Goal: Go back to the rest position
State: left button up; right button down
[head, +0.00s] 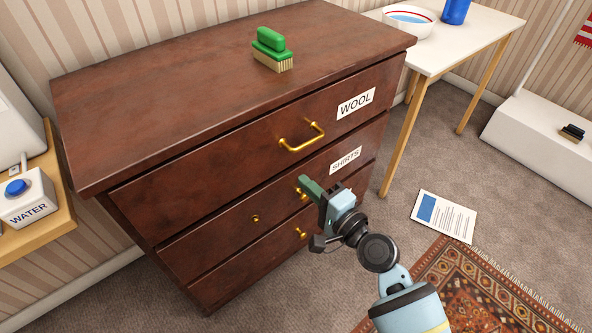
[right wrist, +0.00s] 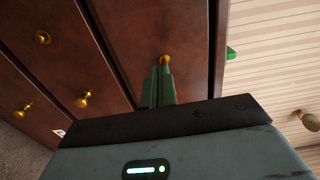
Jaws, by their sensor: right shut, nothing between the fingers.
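My right gripper (head: 306,184) is in front of the brown chest of drawers (head: 190,165), by the drawer labelled SHIRTS (head: 346,160). Its green fingers are shut with nothing between them. In the right wrist view the closed fingertips (right wrist: 164,72) point at a gold fitting (right wrist: 165,59) on the chest; I cannot tell whether they touch it. The top drawer, labelled WOOL (head: 356,104), has a gold bar handle (head: 301,138). The gripper partly hides the SHIRTS drawer's hardware. My left gripper is not in view.
A green brush (head: 271,50) stands on the chest top. A white table (head: 455,38) with a bowl (head: 408,20) is at the right. A printed sheet (head: 443,216) and a patterned rug (head: 480,290) lie on the carpet. A WATER button box (head: 24,197) is at the left.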

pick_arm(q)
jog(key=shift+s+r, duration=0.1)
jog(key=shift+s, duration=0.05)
pick_arm(e)
jog(key=v, duration=0.3)
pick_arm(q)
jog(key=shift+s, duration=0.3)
